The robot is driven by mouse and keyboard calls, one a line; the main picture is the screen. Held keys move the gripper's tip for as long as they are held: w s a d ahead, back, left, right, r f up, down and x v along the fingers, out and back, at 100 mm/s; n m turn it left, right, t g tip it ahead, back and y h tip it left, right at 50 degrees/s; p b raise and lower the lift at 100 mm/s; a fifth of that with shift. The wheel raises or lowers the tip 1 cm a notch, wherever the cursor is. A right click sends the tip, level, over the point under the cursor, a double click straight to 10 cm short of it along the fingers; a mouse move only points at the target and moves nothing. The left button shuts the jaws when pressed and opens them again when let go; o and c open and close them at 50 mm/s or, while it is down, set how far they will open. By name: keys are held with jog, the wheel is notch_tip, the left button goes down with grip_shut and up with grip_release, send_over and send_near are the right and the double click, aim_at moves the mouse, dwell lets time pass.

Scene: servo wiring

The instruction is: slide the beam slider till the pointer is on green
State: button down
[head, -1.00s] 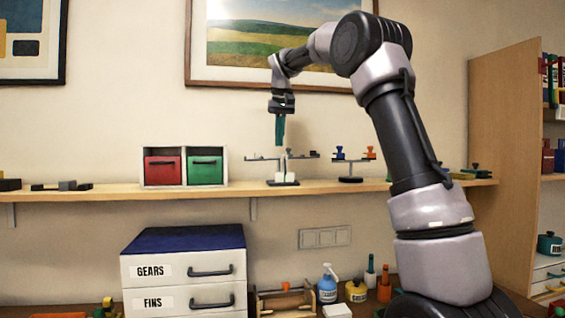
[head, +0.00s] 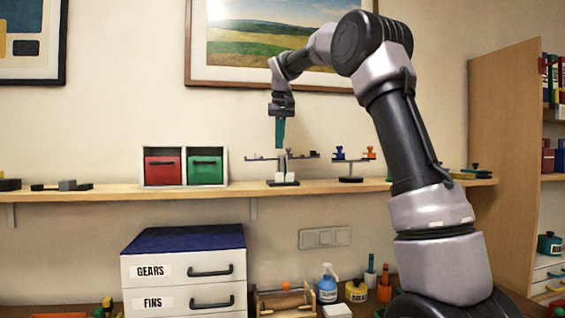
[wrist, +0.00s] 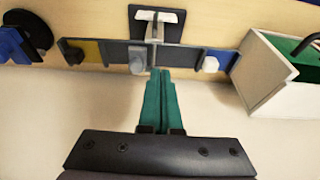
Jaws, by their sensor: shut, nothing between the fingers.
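The grey beam (head: 264,158) stands on a post with a dark base on the wall shelf; in the wrist view the beam (wrist: 182,57) runs across the picture. A small grey block (wrist: 137,64), which looks like the slider, sits on it left of my fingertips. A pale knob (wrist: 210,64) sits farther right near a blue patch. My gripper (head: 280,146), with teal fingers, is shut and empty, pointing down at the beam's middle; its tips (wrist: 160,71) are close to the beam, contact unclear. I cannot make out the pointer or a green mark.
A white box with red and green drawers (head: 185,146) stands left of the beam. A second stand (head: 351,179) with blue and orange pieces is to its right. The shelf between the box and the beam is mostly clear.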

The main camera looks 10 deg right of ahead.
jog(key=shift+f, duration=1.05)
jog(key=shift+f, duration=0.2)
jog(key=shift+d, duration=0.55)
jog(key=shift+r, duration=0.1)
jog(key=shift+a+r, duration=0.2)
jog(key=shift+r, duration=0.75)
jog(key=shift+a+r, duration=0.2)
jog(key=shift+r, duration=0.8)
jog(key=shift+a+r, duration=0.2)
jog(key=shift+r, duration=0.75)
